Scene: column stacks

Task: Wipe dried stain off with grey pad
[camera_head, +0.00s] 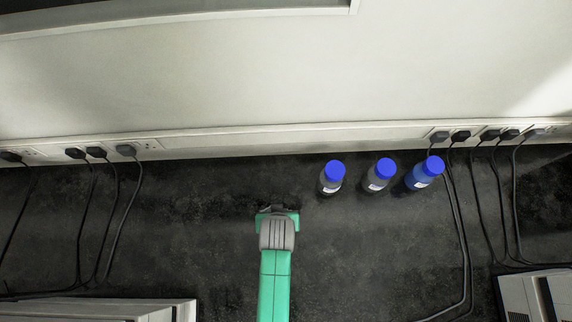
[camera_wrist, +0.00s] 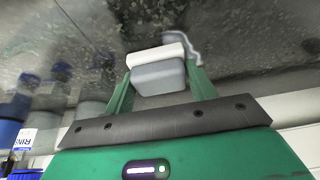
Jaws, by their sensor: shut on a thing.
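The grey pad (camera_wrist: 160,77), with a paler white layer along one edge, sits between the two green fingers of my gripper (camera_wrist: 160,72) in the wrist view. My gripper is shut on it. A pale grey, curved smear (camera_wrist: 188,46) shows on the dark worktop just beyond the pad; it looks like the stain, partly hidden by the pad and a finger. In the head view my gripper (camera_head: 277,213) is over the worktop, left of the bottles. The pad and the stain cannot be made out clearly there. Whether the pad touches the worktop I cannot tell.
Three blue-capped bottles, left (camera_head: 331,178), middle (camera_head: 379,176) and right (camera_head: 424,174), stand right of my gripper. Black cables hang from wall sockets on both sides. Grey-white equipment (camera_head: 100,309) stands front left, more (camera_head: 530,297) front right. Worktop (camera_head: 200,215) left of my gripper is clear.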

